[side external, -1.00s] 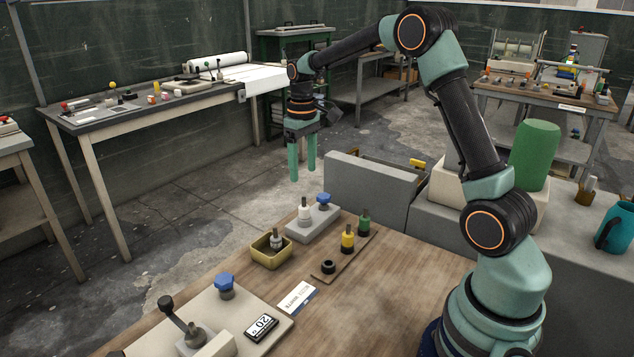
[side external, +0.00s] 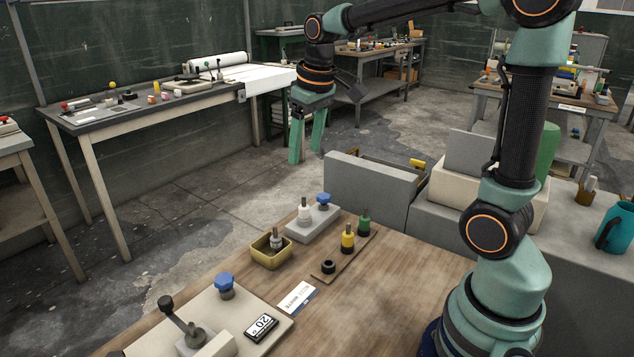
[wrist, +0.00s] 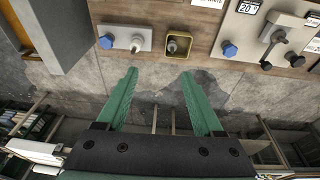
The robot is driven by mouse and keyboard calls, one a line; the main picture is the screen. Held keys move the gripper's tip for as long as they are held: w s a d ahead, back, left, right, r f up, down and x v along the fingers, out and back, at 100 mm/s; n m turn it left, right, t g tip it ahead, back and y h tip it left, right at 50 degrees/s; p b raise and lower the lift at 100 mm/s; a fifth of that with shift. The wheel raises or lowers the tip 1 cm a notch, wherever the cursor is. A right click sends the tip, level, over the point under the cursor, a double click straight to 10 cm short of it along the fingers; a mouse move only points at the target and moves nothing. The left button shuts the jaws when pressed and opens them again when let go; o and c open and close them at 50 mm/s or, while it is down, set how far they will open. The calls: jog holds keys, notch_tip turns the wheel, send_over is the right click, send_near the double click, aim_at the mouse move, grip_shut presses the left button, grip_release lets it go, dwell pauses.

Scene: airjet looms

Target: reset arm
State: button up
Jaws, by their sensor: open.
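My gripper (side external: 307,140) hangs high above the floor past the far edge of the wooden table, with its two green fingers apart and nothing between them. The fingers also show spread and empty in the wrist view (wrist: 158,100). On the table a grey block (side external: 312,224) bears a white-topped piece (side external: 304,212) and a blue knob (side external: 323,201). A yellow tray (side external: 270,253) beside it holds a small metal piece (side external: 277,240). A brown strip (side external: 343,258) carries a black ring (side external: 328,267), a yellow piece (side external: 347,239) and a green piece (side external: 364,223).
A beige plate (side external: 237,307) at the front left bears a blue knob (side external: 225,284), a black-knobbed lever and a display reading 20 (side external: 262,327). A grey box (side external: 370,190) stands behind the table. A teal mug (side external: 615,228) stands at right. Open floor surrounds the gripper.

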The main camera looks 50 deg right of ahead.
jog(key=s+a+f+t, duration=0.1)
jog(key=s+a+t, duration=0.2)
jog(key=s+a, duration=0.3)
jog(key=s, duration=0.4)
jog(key=shift+s+a, duration=0.3)
jog(key=shift+s, duration=0.1)
dwell(0.3)
